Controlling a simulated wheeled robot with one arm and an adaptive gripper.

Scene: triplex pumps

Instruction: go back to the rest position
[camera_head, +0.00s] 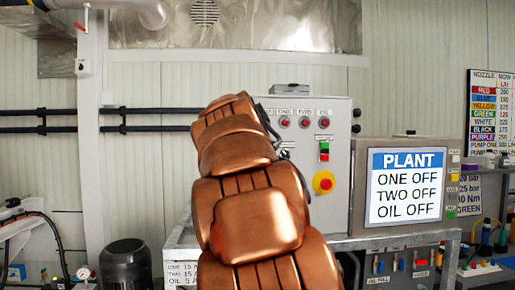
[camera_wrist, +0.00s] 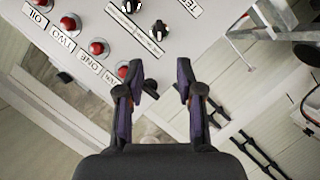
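My gripper (camera_wrist: 160,80) is open in the wrist view, with a clear gap between its two dark fingers and nothing between them. A light grey control panel (camera_wrist: 185,50) with red lamps labelled OIL, TWO and ONE and black knobs lies ahead of the fingers. The fingertips are close to its lower knobs in the picture; I cannot tell if they touch. In the head view my copper arm rises up the middle in front of the same panel (camera_head: 338,185), and the gripper is mostly hidden behind it.
Right of the panel, a screen (camera_head: 406,187) reads PLANT, ONE OFF, TWO OFF, OIL OFF. A yellow-ringed red button (camera_head: 324,183) sits low on the panel. A dark motor (camera_head: 126,265) stands at lower left. Dark pipes (camera_head: 150,120) run along the wall. A nozzle chart (camera_head: 490,112) hangs at right.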

